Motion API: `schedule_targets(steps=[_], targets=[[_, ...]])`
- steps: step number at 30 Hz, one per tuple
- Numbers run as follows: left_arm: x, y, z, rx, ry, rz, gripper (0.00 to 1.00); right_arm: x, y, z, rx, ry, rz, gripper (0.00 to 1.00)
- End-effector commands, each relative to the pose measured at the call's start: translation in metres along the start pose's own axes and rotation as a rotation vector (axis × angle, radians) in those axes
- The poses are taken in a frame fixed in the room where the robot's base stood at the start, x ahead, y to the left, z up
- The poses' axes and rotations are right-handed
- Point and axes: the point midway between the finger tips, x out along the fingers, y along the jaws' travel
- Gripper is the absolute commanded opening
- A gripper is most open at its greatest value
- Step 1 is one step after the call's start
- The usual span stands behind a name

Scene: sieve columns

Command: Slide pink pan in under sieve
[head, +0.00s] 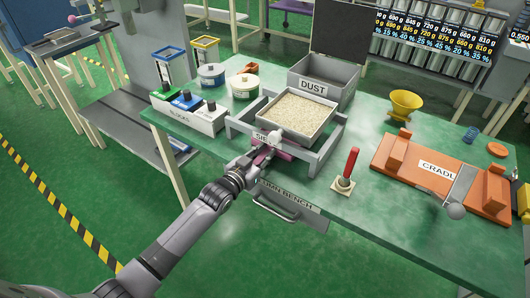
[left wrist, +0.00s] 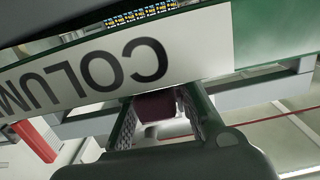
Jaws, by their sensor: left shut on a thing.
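The sieve (head: 329,119) is a square tray of pale grain on a grey stand (head: 322,157) at the table's front edge. Part of the pink pan (head: 284,152) shows low at the front of the stand, below the sieve; how far it reaches inside is hidden. My left gripper (head: 262,154) is at its front side, shut on the pan's near part, which it mostly covers. In the left wrist view a dark pink part (left wrist: 156,105) of the pan sits between the two fingers (left wrist: 157,125). My right gripper is not in view.
A grey DUST bin (head: 313,88) stands behind the sieve. A white block with buttons (head: 205,121) is left, a red-handled tool (head: 346,170) right. The orange cradle (head: 398,160) and yellow funnel (head: 404,105) are further right. A bench handle (head: 275,207) juts below the front edge.

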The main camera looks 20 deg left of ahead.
Motion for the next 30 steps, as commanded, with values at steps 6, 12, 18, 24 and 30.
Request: schedule_targets(steps=[6,12,18,24,30], targets=[[0.000,0.000,0.002,0.000,-0.001,0.000,0.28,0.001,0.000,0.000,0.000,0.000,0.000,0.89],[0.000,0.000,0.002,0.000,-0.001,0.000,0.41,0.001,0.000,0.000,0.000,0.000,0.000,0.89],[0.000,0.000,0.002,0.000,-0.001,0.000,0.42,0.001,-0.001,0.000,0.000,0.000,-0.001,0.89],[-0.005,0.000,0.003,0.000,-0.003,0.000,0.42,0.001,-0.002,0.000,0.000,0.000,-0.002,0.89],[-0.034,0.001,0.003,0.001,-0.003,0.001,0.42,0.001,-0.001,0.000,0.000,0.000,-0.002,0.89]])
